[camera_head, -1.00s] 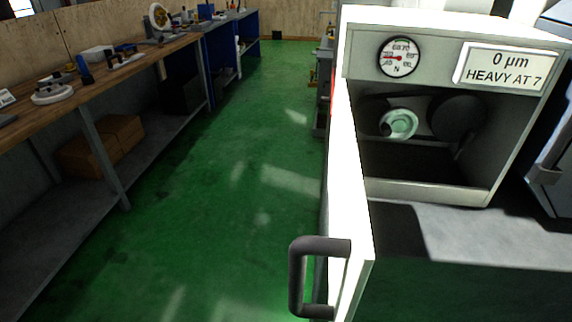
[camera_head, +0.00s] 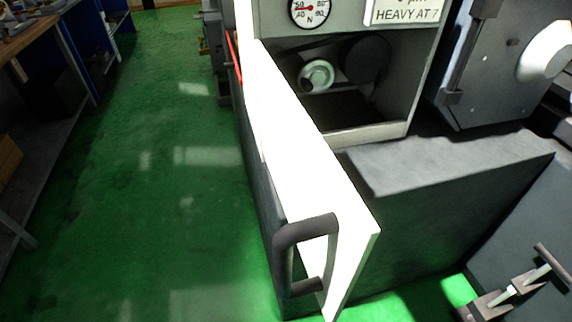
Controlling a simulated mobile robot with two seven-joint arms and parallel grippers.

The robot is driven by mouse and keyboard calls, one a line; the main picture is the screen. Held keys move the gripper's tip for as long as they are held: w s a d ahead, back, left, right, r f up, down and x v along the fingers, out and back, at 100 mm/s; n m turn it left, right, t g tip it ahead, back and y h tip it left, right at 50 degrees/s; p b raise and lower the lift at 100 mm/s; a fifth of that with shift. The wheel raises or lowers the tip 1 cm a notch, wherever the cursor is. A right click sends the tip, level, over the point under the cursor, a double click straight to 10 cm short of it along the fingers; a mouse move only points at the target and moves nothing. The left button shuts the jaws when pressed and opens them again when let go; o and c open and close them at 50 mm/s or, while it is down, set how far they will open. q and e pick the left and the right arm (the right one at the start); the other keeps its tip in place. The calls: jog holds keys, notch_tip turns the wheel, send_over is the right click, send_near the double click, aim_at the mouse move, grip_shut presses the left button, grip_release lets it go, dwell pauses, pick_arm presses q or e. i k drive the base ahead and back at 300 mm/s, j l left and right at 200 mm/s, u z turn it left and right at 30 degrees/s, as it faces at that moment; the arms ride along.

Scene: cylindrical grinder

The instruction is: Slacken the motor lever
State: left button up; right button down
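The open machine housing holds a pale green stepped pulley (camera_head: 316,76) and a larger dark round wheel (camera_head: 364,58) to its right. A thin red bar (camera_head: 234,58) shows just left of the white door, partly hidden by it; I cannot tell whether it is the motor lever. No lever is clearly visible inside the housing, where the lower part is in deep shadow.
The white door (camera_head: 300,150) stands open toward me, with a dark handle (camera_head: 303,255). A dial gauge (camera_head: 311,9) and a "HEAVY AT 7" sign (camera_head: 405,10) are above. Green floor (camera_head: 150,190) is clear left.

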aim_at(380, 77)
jog(key=l, duration=0.65)
jog(key=k+l, duration=0.1)
jog(key=l, duration=0.55)
